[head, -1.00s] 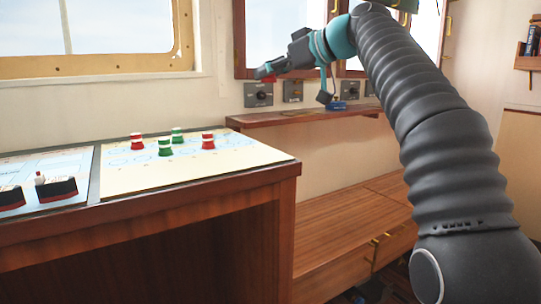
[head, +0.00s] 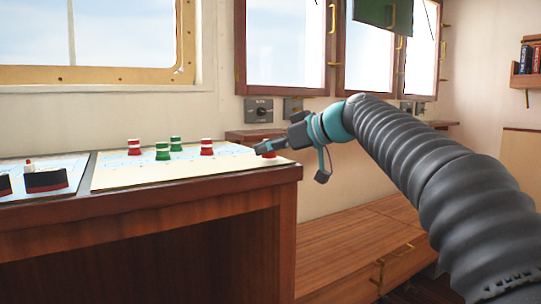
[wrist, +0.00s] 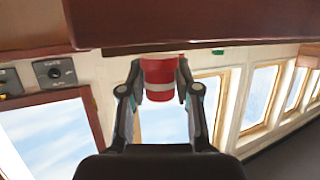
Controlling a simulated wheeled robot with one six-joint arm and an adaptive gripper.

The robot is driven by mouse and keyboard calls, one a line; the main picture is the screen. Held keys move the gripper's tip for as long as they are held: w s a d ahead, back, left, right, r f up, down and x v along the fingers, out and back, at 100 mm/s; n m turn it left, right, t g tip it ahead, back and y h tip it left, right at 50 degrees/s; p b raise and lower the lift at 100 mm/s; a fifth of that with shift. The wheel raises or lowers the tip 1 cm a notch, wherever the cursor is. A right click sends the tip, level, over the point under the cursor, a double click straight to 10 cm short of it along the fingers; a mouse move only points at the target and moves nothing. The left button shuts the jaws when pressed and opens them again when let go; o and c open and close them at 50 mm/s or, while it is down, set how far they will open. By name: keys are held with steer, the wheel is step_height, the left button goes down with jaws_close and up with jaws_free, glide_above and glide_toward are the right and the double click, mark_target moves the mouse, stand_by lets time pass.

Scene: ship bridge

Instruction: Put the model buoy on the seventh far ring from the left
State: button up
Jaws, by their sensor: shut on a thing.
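My gripper (head: 264,149) is shut on a red model buoy with a white band. In the wrist view the buoy (wrist: 158,78) sits between the two fingers. In the head view only a little red shows under the fingers, at the right end of the chart sheet (head: 115,180). I cannot tell whether the buoy touches the sheet. Two red-and-white buoys (head: 134,147) (head: 207,147) and two green-and-white buoys (head: 163,152) (head: 175,143) stand upright on the sheet, left of my gripper. Its blue rings are too faint and flat to count here.
The wooden chart desk (head: 150,213) has its right edge just below my gripper. Ship models (head: 46,178) stand on a second chart at the left. A wall shelf (head: 250,136) lies behind my gripper, and a low wooden bench (head: 350,245) is at the right.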

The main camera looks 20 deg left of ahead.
steer(key=shift+f, duration=0.25)
steer(key=shift+f, duration=0.1)
steer(key=o, duration=0.9)
steer(key=shift+c, duration=0.2)
steer(key=shift+d, duration=0.1)
steer(key=v, duration=1.3)
steer(key=shift+d, duration=0.4)
steer(key=s+d+f+m+h, duration=0.45)
steer(key=s+d+f, duration=0.4)
steer(key=f, duration=0.35)
steer(key=s+d+f+m+t+h, duration=0.1)
steer(key=s+d+f+m+h, duration=0.35)
steer(key=s+d+f, duration=0.6)
steer(key=s+d+f+m+h, duration=0.45)
steer(key=s+f, duration=0.25)
steer(key=f, duration=0.8)
step_height(320, 180, up, 8)
steer(key=p, duration=0.8)
steer(key=shift+s+d+m, duration=0.2)
steer(key=shift+d+m, duration=0.15)
steer(key=shift+m, duration=0.1)
